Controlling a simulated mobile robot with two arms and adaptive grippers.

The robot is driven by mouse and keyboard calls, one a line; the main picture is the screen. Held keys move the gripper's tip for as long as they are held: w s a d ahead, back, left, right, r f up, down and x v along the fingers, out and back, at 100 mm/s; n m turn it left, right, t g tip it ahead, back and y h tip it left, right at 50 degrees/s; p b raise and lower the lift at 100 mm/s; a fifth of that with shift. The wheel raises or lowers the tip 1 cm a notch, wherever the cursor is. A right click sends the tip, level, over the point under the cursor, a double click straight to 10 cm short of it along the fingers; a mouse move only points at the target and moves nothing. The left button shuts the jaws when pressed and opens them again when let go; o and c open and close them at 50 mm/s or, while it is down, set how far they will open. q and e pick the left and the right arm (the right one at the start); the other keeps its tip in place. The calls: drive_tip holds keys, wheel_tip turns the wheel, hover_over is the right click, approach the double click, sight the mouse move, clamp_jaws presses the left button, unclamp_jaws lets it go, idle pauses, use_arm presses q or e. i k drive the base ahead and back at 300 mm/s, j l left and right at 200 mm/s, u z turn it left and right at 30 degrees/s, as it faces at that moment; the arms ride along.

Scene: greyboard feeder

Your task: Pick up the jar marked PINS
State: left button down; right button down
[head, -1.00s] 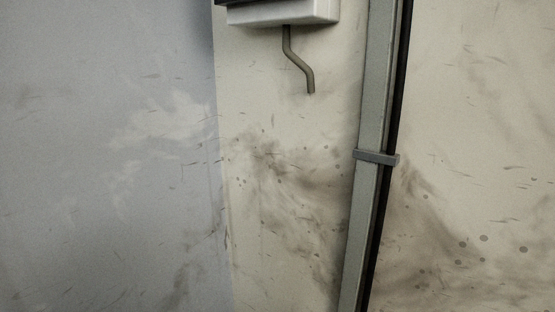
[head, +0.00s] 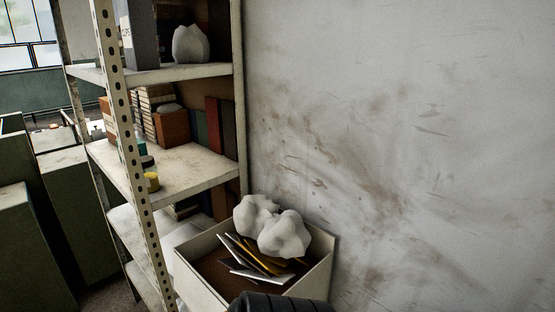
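No jar with a readable PINS mark shows in the head view. A small yellow round object (head: 151,181) sits at the front edge of the middle shelf, partly beside the metal post. A small teal and dark object (head: 146,160) is behind it; I cannot tell whether either is a jar. Neither of my grippers is in view.
A metal shelf unit (head: 195,168) with books and boxes stands left of a stained wall (head: 400,140). A white open box (head: 317,275) with crumpled white lumps (head: 284,234) and papers is below. Dark green cabinets (head: 75,205) stand left. A black ribbed shape (head: 278,303) is at the bottom edge.

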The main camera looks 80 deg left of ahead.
sight(150, 171)
drive_tip(key=k+j+u, duration=0.5)
drive_tip(key=u, duration=0.25)
drive_tip(key=k+j+u, duration=0.15)
drive_tip(key=j+u, duration=0.2)
drive_tip(key=k+j, duration=0.15)
drive_tip(key=j, duration=0.25)
drive_tip(key=k+j, duration=0.1)
drive_tip(key=j, duration=0.3)
drive_tip(key=k+j+u, duration=0.1)
drive_tip(key=j, duration=0.3)
drive_tip(key=k+j, duration=0.2)
drive_tip(key=j, duration=0.2)
drive_tip(key=k+j+u, duration=0.1)
drive_tip(key=j, duration=0.3)
drive_tip(key=k+j, duration=0.1)
drive_tip(key=j, duration=0.3)
drive_tip(key=k+j, duration=0.15)
drive_tip(key=j, duration=0.3)
drive_tip(key=u, duration=0.05)
